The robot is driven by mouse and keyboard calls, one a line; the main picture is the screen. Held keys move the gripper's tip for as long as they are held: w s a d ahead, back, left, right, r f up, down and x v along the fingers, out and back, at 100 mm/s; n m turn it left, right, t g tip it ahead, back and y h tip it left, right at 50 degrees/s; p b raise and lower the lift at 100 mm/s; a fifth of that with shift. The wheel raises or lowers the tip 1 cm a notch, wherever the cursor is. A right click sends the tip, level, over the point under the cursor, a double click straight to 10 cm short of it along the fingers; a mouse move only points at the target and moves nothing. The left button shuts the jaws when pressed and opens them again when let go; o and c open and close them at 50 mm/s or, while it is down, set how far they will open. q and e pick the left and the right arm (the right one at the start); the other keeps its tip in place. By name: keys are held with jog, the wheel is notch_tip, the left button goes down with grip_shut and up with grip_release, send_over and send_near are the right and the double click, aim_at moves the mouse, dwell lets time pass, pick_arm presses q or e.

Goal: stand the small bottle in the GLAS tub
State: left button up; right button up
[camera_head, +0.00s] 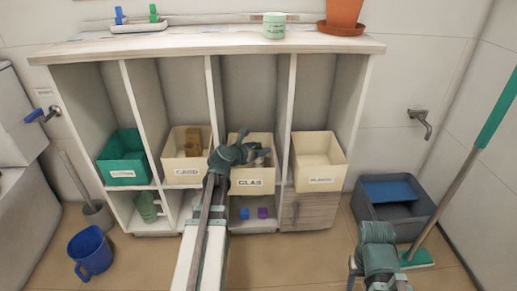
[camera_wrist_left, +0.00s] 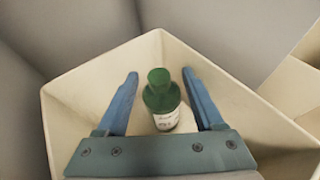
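The cream GLAS tub (camera_head: 240,184) sits in a shelf compartment of the cart, second tub from the right. My left gripper (camera_head: 259,153) is over its opening. In the left wrist view the small green bottle (camera_wrist_left: 161,102), with a white label, appears to stand upright inside the cream tub (camera_wrist_left: 85,92). The left fingers (camera_wrist_left: 160,75) are spread on either side of it, with a visible gap at each side. The bottle cannot be made out in the head view. My right gripper (camera_head: 378,270) is low at the bottom right, and its fingertips are not clear.
A green tub (camera_head: 122,165), the CARD tub (camera_head: 182,162) and another cream tub (camera_head: 318,162) share the shelf. Upright dividers flank the GLAS tub.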

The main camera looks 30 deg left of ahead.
pick_arm(q)
jog(key=shift+r, duration=0.2)
jog(key=d+p+v, duration=0.1)
jog(key=p+v, duration=0.4)
jog(key=v, duration=0.7)
jog(key=shift+a, duration=0.45)
